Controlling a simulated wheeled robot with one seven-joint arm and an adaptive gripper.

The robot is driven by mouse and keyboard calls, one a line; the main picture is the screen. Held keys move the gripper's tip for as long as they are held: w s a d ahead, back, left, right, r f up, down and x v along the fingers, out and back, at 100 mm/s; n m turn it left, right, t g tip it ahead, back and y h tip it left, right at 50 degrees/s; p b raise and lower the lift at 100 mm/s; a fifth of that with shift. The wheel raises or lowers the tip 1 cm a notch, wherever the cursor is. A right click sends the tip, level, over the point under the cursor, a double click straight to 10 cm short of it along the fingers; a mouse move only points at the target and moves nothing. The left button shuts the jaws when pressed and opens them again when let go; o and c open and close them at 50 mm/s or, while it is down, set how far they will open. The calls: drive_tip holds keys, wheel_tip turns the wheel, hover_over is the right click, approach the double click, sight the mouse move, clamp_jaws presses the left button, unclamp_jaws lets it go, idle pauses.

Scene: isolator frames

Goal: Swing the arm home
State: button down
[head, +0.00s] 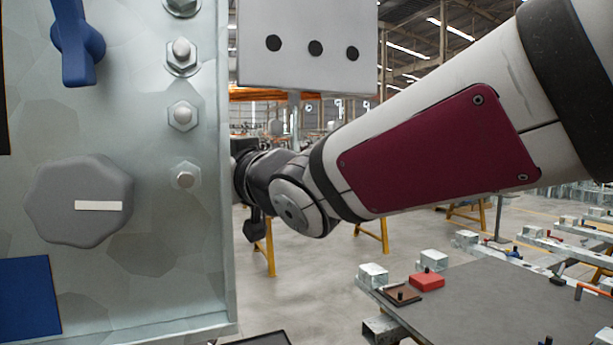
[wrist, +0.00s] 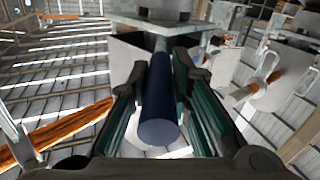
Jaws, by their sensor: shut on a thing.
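In the wrist view my gripper (wrist: 168,85) has its two teal-padded jaws on either side of a dark blue cylindrical grip (wrist: 158,110) and is shut on it. The grip runs away from the camera toward a pale metal bracket (wrist: 160,22). In the head view a grey metal frame (head: 140,270) fills the left side. It carries a blue lever (head: 76,40) and a grey faceted knob (head: 85,200) with a white mark lying nearly level. My arm reaches in from the right, and the frame's edge hides my gripper and the grip in this view.
A pale plate (head: 305,45) with three dark holes hangs above my wrist. Several bolts line the frame's right edge. A grey bench (head: 500,300) with a red block (head: 427,281) stands at lower right. Open floor lies between frame and bench.

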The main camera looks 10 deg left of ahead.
drive_tip(key=shift+s+a, duration=0.2)
drive_tip(key=c, duration=1.4)
unclamp_jaws()
drive_tip(key=shift+c, duration=0.2)
drive_tip(key=shift+d, duration=0.1)
drive_tip(key=shift+s+d, duration=0.25)
drive_tip(key=shift+d, duration=0.2)
drive_tip(key=v, duration=1.1)
